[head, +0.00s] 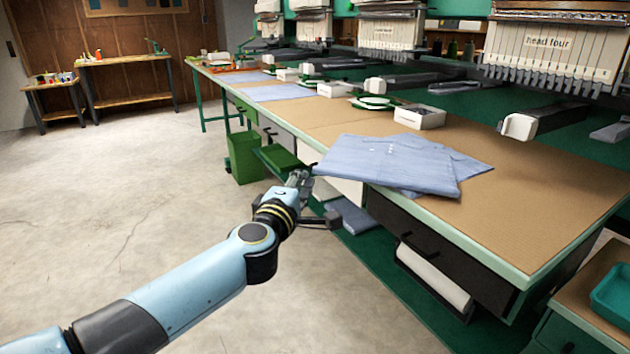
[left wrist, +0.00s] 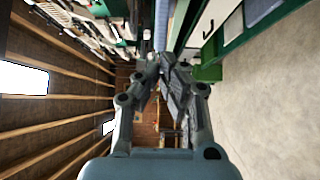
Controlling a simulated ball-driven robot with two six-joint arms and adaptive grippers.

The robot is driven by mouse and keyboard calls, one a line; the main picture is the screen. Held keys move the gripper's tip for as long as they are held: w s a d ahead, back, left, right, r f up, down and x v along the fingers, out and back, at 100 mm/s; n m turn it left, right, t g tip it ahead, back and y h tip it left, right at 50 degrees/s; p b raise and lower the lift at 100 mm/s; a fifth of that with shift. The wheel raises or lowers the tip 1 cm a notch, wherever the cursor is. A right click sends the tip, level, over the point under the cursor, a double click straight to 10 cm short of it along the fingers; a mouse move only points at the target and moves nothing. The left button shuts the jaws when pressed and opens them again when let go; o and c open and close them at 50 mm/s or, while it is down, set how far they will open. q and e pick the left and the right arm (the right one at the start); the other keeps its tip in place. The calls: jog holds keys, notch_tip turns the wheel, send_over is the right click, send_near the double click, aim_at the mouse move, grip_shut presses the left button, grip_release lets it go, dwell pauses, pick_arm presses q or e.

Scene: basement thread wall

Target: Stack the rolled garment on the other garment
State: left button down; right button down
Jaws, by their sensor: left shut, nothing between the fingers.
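A flat blue garment (head: 385,163) lies on the tan table top near the table's front edge in the head view. A second layer of blue cloth (head: 455,163) shows at its right side, partly under it. Another folded blue garment (head: 350,215) lies low beneath the table, behind my left gripper. I cannot tell which of these is the rolled one. My left gripper (head: 299,179) is beside the left corner of the table garment, just off the table edge, and appears apart from it. In the left wrist view its fingers (left wrist: 167,62) are shut and empty. My right gripper is not in view.
The table edge and drawers run along the gripper's right. A white box (head: 420,116) and embroidery machine heads (head: 553,50) stand behind the garments. A green bin (head: 246,157) stands on the floor. A teal tray (head: 612,290) is at lower right. The tan table right of the garments is bare.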

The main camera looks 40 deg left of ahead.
aim_at(354, 170)
pick_arm(q)
jog(key=shift+w+d, duration=0.35)
jog(key=shift+w, duration=0.3)
jog(key=shift+w+d, duration=0.35)
jog(key=shift+w, duration=0.4)
jog(key=w+d, duration=0.1)
jog(key=w, duration=0.2)
jog(key=w+d, duration=0.1)
jog(key=w, duration=0.2)
jog(key=w+d, duration=0.1)
jog(key=w, duration=0.1)
jog(key=shift+w+d, duration=0.35)
jog(key=shift+w, duration=0.05)
jog(key=shift+s, duration=0.1)
